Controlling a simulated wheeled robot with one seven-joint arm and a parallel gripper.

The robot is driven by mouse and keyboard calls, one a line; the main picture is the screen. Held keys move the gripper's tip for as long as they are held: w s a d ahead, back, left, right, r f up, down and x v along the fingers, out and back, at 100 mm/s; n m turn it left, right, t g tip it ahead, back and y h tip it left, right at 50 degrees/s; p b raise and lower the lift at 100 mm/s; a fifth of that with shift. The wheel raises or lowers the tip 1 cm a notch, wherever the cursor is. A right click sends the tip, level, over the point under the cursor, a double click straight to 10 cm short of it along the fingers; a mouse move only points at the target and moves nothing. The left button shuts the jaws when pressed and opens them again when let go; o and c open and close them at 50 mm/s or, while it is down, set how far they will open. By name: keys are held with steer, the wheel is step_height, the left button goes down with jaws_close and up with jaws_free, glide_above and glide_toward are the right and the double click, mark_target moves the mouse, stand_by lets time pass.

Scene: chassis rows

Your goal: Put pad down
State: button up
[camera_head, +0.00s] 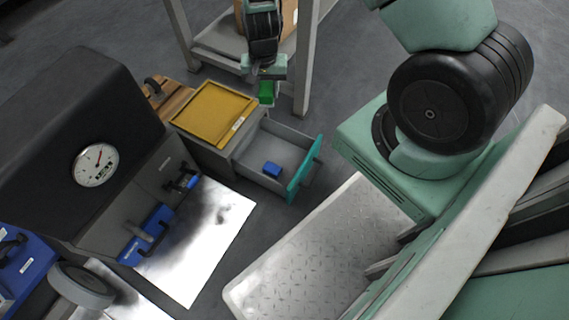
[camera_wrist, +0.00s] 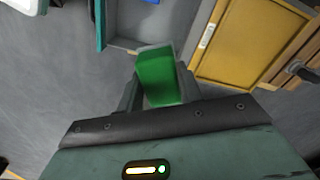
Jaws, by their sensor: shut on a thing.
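A green pad (camera_wrist: 157,76) is held between the fingers of my gripper (camera_wrist: 150,98) in the wrist view. In the head view the green pad (camera_head: 267,93) hangs below my gripper (camera_head: 266,78), near the open drawer and the yellow-topped cabinet. The pad appears to be in the air, close to the drawer's far side in the wrist view. The fingers partly hide the pad's lower end.
An open grey drawer (camera_head: 257,158) with a teal front (camera_head: 304,168) holds a blue block (camera_head: 271,169). A yellow tray top (camera_head: 213,113) covers the cabinet. A black machine with a gauge (camera_head: 95,165) stands left. A shelf leg (camera_head: 303,70) rises behind my gripper.

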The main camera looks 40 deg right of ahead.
mark_target(285, 155)
steer(key=s+d+f+m+b, duration=0.1)
steer(key=f+m+b, duration=0.1)
steer(key=f+b, duration=0.3)
steer(key=s+d+f+m+b, duration=0.1)
steer(key=f+b, duration=0.5)
steer(key=f, duration=0.8)
steer(key=s+d+f+m+b, duration=0.1)
steer(key=f+b, duration=0.4)
steer(key=f, duration=0.5)
steer(key=shift+s+f+m+b, duration=0.2)
steer(key=shift+s+m+b, duration=0.1)
steer(key=shift+s+m, duration=0.45)
steer(key=shift+w+r, duration=0.1)
steer(key=o, duration=1)
steer(key=shift+c, duration=0.2)
